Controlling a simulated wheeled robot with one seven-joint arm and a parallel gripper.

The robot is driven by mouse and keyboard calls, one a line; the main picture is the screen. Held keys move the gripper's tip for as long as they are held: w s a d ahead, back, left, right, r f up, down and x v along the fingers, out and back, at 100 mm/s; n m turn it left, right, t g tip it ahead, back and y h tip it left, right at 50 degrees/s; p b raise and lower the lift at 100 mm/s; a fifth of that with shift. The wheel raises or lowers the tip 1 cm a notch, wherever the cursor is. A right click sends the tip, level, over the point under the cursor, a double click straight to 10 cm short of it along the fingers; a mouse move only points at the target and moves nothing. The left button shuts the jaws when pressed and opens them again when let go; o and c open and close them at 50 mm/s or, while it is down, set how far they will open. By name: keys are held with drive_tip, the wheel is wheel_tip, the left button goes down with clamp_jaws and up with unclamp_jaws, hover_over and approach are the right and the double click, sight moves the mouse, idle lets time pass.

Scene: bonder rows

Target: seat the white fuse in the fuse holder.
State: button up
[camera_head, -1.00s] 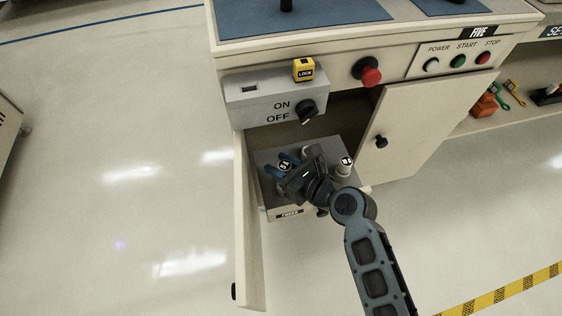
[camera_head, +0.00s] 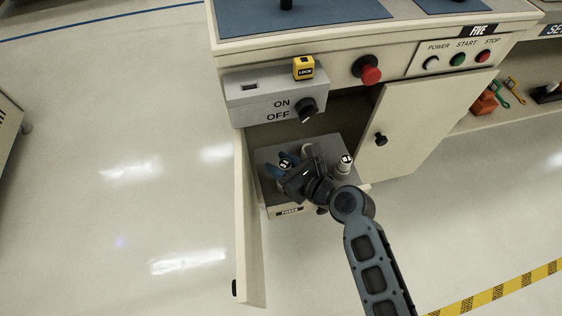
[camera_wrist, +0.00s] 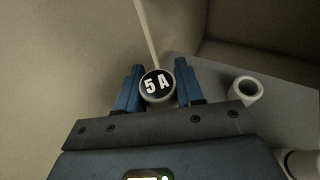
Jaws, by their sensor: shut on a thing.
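My gripper (camera_head: 281,165) is inside the open cabinet, above the grey fuse tray. Its blue fingers are shut on a white fuse with a black "5 A" top (camera_wrist: 157,85), which also shows in the head view (camera_head: 286,161). The fuse's lower end is hidden in both views. In the wrist view, a pale round socket with an open top (camera_wrist: 246,89) stands on the grey surface to the right of the held fuse, apart from it. I cannot tell whether it is the fuse holder.
Another capped white cylinder (camera_head: 344,164) stands on the tray (camera_head: 328,147), right of my gripper. The cabinet's left door (camera_head: 249,225) and right door (camera_head: 418,125) stand open on either side. The ON/OFF switch box (camera_head: 275,94) hangs above.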

drive_tip(key=shift+f, duration=0.1)
idle(0.3)
drive_tip(key=shift+f+b, duration=0.9)
drive_tip(key=shift+f, duration=0.35)
drive_tip(key=shift+f+b, duration=0.5)
drive_tip(key=shift+f, duration=0.45)
idle(0.4)
drive_tip(key=o, duration=1.1)
drive_tip(key=shift+s, duration=0.1)
drive_tip(key=shift+f, duration=0.1)
drive_tip(key=shift+r+p+v, duration=0.2)
drive_tip(key=shift+p+v, duration=0.85)
drive_tip(key=shift+v, duration=2.9)
